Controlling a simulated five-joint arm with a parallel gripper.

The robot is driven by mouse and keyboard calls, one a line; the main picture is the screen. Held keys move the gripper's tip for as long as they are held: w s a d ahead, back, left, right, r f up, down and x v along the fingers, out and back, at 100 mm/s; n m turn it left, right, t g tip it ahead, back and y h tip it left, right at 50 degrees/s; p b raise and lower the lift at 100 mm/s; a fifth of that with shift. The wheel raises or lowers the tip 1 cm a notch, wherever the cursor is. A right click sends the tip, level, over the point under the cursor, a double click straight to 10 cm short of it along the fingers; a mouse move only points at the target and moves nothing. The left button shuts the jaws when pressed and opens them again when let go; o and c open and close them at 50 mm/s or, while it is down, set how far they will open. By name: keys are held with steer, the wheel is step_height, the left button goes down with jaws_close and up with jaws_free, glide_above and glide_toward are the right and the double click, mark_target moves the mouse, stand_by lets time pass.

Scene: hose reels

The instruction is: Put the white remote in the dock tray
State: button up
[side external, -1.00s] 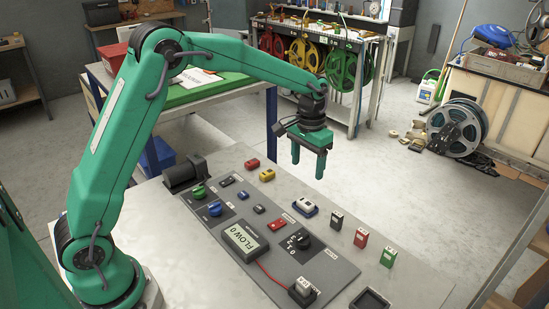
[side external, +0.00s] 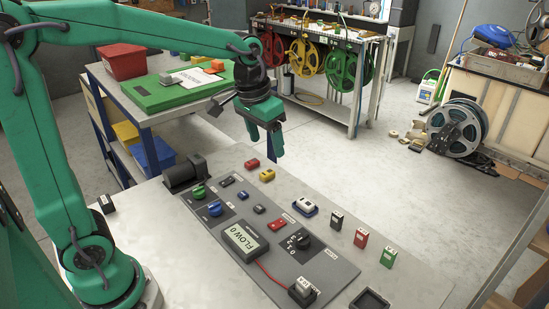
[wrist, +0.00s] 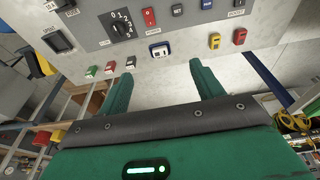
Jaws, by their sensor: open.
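A small white block (side external: 305,204) with a blue base stands on the grey bench at the right of the control panel; it looks like the white remote. It also shows in the wrist view (wrist: 159,49), a little beyond and between my fingertips. A dark square tray (side external: 370,299) with an empty-looking inside sits at the bench's near edge; it may be the dock tray. My gripper (side external: 266,144) is open and empty, pointing down above the far end of the bench, apart from the white block. My fingers (wrist: 160,76) are spread in the wrist view.
A red block (side external: 252,163) and a yellow block (side external: 267,175) lie near my gripper. Black (side external: 336,220), red (side external: 360,238) and green (side external: 388,257) upright blocks stand in a row. The control panel (side external: 318,264) has knobs and a display. Bare bench lies right of the row.

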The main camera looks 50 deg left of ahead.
steer(key=s+a+t, duration=0.1)
steer(key=s+t, duration=0.2)
steer(key=s, duration=1.3)
steer(key=shift+s+a+r, duration=0.15)
steer(key=shift+s, duration=0.1)
stand_by(0.5)
